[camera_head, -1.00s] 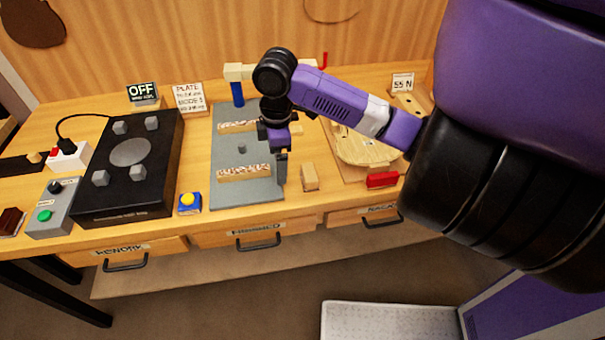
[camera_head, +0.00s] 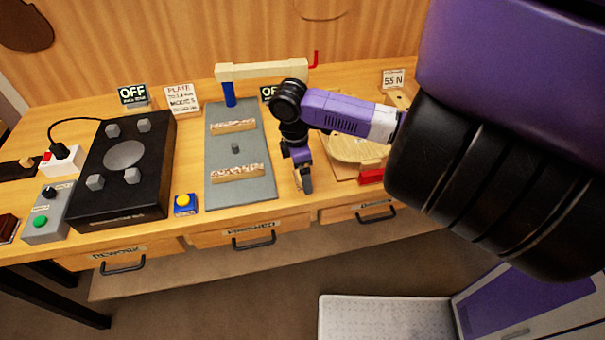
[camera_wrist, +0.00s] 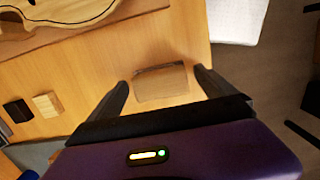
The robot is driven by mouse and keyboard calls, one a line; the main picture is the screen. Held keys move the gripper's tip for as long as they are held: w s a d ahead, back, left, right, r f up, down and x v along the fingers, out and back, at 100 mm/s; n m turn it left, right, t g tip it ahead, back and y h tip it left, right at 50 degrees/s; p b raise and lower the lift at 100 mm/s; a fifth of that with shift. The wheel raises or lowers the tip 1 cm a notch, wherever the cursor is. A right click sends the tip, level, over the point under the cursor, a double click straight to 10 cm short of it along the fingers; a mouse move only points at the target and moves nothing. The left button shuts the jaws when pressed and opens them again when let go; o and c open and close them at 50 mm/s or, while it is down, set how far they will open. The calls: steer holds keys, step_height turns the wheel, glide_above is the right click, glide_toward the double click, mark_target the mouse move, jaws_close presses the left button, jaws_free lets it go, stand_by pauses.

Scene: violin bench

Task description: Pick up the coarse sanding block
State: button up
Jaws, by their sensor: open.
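A light brown block (camera_wrist: 161,88) with a darker strip along one edge lies on the bench near its front edge. In the wrist view it sits between the two fingers of my gripper (camera_wrist: 162,86), with a gap on each side. My gripper (camera_head: 303,186) is open, points down and mostly hides this block in the head view. No readable label shows which one is the coarse sanding block.
A pale violin plate (camera_head: 357,149) lies right of my gripper, with a red-handled thing (camera_head: 371,177) near it. A grey board (camera_head: 238,150) with two speckled strips lies left. A black machine (camera_head: 125,170) stands further left. Drawers (camera_head: 254,232) run below the front edge.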

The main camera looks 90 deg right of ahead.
steer(key=shift+c, duration=0.2)
steer(key=c, duration=1.8)
step_height(320, 180, up, 20)
steer(key=shift+r, duration=0.1)
